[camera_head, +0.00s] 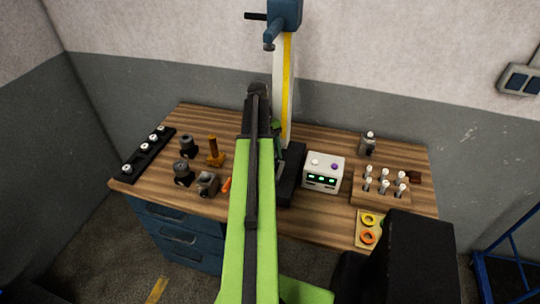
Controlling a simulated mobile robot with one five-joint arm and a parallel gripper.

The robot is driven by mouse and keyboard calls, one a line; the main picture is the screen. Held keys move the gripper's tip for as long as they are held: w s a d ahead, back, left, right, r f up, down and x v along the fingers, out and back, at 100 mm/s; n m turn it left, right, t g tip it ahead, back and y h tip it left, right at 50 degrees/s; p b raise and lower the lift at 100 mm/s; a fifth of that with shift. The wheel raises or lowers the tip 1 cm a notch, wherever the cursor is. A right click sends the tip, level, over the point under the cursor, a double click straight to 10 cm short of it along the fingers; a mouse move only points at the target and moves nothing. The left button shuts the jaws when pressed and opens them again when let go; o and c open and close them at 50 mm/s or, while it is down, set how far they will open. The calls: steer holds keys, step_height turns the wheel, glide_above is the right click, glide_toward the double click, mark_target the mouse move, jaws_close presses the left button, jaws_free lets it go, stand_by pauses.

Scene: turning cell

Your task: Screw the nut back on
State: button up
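I cannot pick out the nut with certainty. A yellow ring (368,219) and an orange ring (368,237) lie in a small tan tray (361,228) at the front right of the bench; either may be a nut or just a ring. My green and black arm reaches away from me over the middle of the bench. Its dark far end (258,92) is in front of a white and yellow column (289,85) with a blue head. The gripper's fingers and anything in them are hidden or too small to tell.
The wooden bench (210,125) carries dark round parts (183,172), an orange stand (214,152), a grey block (207,184) and a black rail (148,154) on the left. A white box (323,172) and a wooden rack (381,194) stand right. My arm covers the middle.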

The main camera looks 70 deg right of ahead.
steer(key=shift+d+m+t, duration=0.1)
steer(key=shift+m+t, duration=0.2)
steer(key=shift+m, duration=0.6)
steer(key=o, duration=1.6)
steer(key=p+v, duration=1.1)
steer(key=v, duration=0.1)
steer(key=shift+d, duration=0.15)
